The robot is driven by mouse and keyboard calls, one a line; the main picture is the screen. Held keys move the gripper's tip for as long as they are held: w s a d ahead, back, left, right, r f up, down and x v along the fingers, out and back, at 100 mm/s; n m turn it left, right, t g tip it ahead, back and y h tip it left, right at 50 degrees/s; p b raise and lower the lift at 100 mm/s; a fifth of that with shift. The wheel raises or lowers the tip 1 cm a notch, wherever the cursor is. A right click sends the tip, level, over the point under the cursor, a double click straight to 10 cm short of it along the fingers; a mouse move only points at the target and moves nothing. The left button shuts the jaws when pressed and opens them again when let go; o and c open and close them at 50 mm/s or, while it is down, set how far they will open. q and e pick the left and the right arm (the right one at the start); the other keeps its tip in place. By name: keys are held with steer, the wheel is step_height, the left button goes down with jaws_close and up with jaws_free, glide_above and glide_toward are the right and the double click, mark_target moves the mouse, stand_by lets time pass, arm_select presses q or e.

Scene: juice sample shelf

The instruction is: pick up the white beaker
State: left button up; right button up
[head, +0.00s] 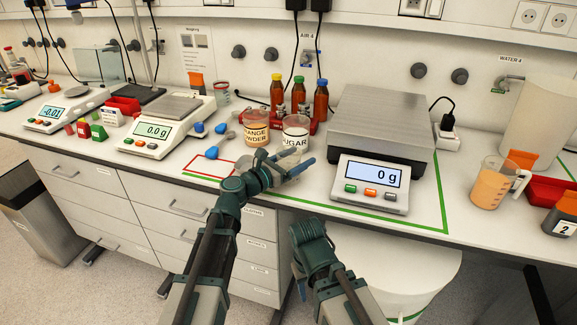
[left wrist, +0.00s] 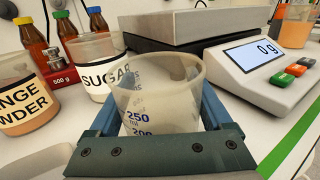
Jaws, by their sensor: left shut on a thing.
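The white beaker (left wrist: 160,98) is a clear, whitish cup with blue 250 and 200 marks. In the left wrist view it stands upright between the two blue fingers of my left gripper (left wrist: 160,122), which is shut on it. In the head view the left gripper (head: 290,170) is at the bench front, just in front of the sugar cup (head: 295,134), and largely hides the beaker. I cannot tell whether the beaker's base touches the bench. My right gripper (head: 302,270) hangs low in front of the bench, and its jaw opening does not show clearly.
The orange powder cup (head: 256,130) stands left of the sugar cup, with several amber bottles (head: 299,96) behind. A large scale (head: 372,184) reading 0 g is close on the right. A pitcher of orange juice (head: 490,184) stands further right.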

arm_select(q)
steer(key=c, duration=0.3)
steer(key=shift+r, duration=0.15)
